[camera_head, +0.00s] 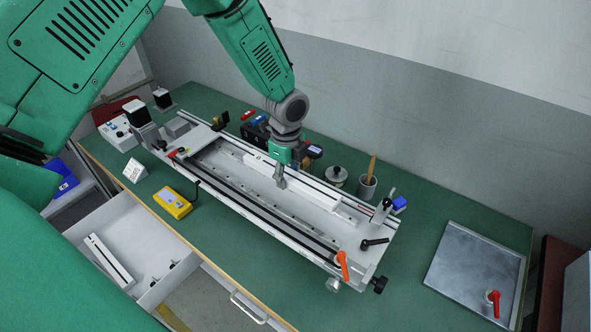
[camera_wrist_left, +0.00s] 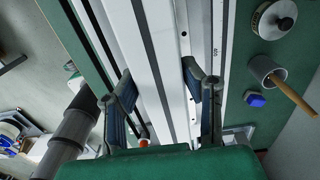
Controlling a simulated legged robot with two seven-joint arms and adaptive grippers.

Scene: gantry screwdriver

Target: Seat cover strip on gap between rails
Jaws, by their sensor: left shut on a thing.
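The cover strip (camera_head: 318,200) is a long white bar lying lengthwise along the rear part of the gantry frame. In the left wrist view the strip (camera_wrist_left: 137,38) runs between my fingers, along the rails (camera_wrist_left: 179,35). My left gripper (camera_head: 281,180) reaches down from above and is shut on the strip left of its middle; its two fingers (camera_wrist_left: 160,92) stand on either side in the wrist view. The front rail (camera_head: 262,212) runs parallel with dark slots. I cannot tell whether the strip touches the rails or hangs just above them. My right gripper is not in view.
A yellow device (camera_head: 173,203) stands before the frame. A pot with a wooden handle (camera_head: 367,187) and a round metal container (camera_head: 336,176) stand behind it. An orange-red lever (camera_head: 342,265) sits at the near end. A metal plate (camera_head: 474,273) lies right. An open drawer (camera_head: 145,243) projects in front.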

